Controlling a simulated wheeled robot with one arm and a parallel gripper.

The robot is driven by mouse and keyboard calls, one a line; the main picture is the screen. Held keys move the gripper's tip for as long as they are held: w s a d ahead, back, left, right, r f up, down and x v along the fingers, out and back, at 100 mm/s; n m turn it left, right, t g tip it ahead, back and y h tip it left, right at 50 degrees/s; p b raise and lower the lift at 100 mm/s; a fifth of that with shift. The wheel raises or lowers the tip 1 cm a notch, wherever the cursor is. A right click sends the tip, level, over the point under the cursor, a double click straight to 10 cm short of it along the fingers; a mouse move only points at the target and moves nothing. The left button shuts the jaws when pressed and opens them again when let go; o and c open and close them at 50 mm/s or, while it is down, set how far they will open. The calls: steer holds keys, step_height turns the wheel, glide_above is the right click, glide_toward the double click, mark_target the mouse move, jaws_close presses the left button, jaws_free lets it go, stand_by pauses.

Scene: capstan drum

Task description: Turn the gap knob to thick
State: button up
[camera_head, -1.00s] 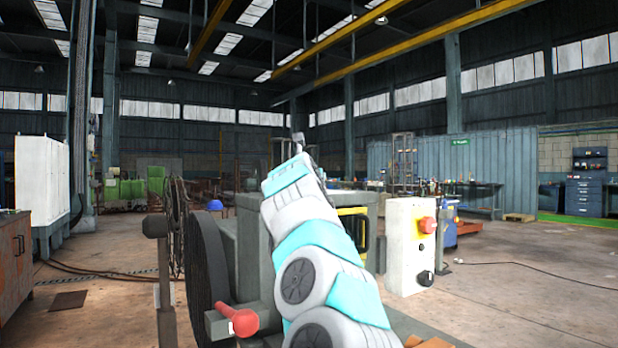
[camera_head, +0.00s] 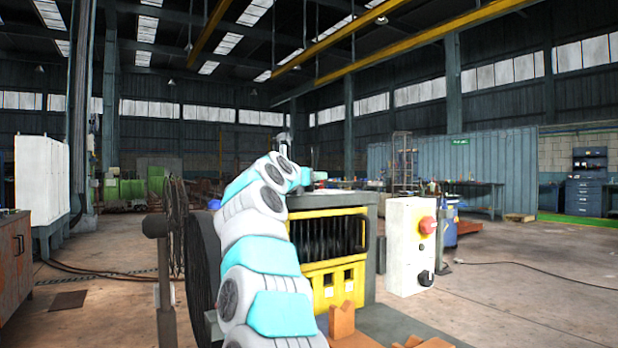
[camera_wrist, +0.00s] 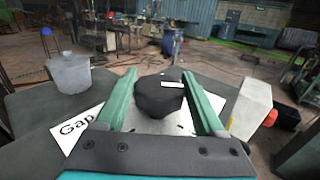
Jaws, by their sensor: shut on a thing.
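The black gap knob (camera_wrist: 160,97) sits on top of the machine in the wrist view, with a white mark on its upper face toward the right. My gripper (camera_wrist: 158,76) has its two green fingers on either side of the knob, shut on it. A white label plate (camera_wrist: 78,130) reading "Gap" shows to the left of my left finger; any further lettering is hidden by my gripper. In the head view my gripper (camera_head: 284,145) is small at the machine's far top, and the knob cannot be made out there.
The machine has a yellow front guard (camera_head: 330,255) with a dark grille. A white control box (camera_head: 410,250) with a red button stands at its right. In the wrist view a grey translucent pot-like part (camera_wrist: 70,73) stands left of the knob. Open floor lies to the right.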

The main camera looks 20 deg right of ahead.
steer(key=o, duration=1.4)
steer(key=shift+c, duration=0.2)
steer(key=b+v, duration=0.4)
steer(key=v, duration=0.3)
steer(key=shift+w+a+f, duration=0.1)
steer(key=shift+f, duration=0.05)
steer(key=shift+s+a+r, duration=0.2)
steer(key=shift+s, duration=0.2)
